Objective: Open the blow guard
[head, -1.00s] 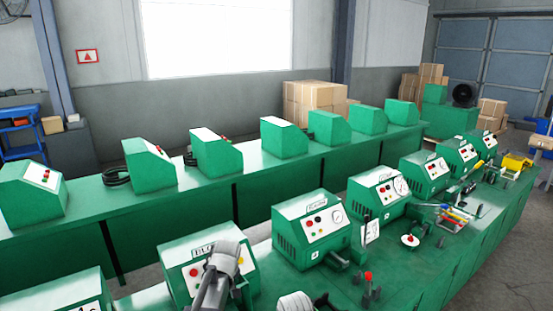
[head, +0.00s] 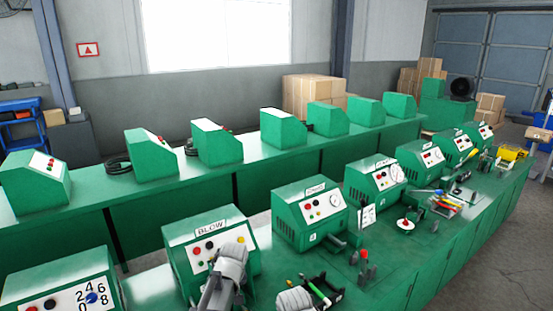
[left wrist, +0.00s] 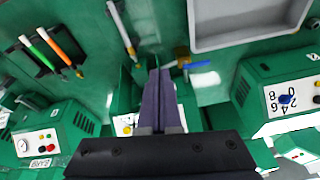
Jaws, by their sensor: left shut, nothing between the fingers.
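The blow machine (head: 210,248) is a green box labelled BLOW, with red, black and yellow buttons on its white panel. My left arm rises in front of it in the head view and hides its lower right panel. In the left wrist view my left gripper (left wrist: 158,72) is shut and empty, its dark fingers together above the bench. Part of the machine's white panel (left wrist: 125,126) shows behind the fingers. A small green part (left wrist: 139,76) stands close beside the fingertips. I cannot tell whether it is the guard or whether they touch.
A brass valve with a blue handle (left wrist: 197,65) lies right of the fingers. A grey tray (left wrist: 245,42) is beyond it. Pens in a black holder (left wrist: 50,62) are at the left. A dial machine (head: 62,285) and a gauge machine (head: 309,215) flank the blow machine.

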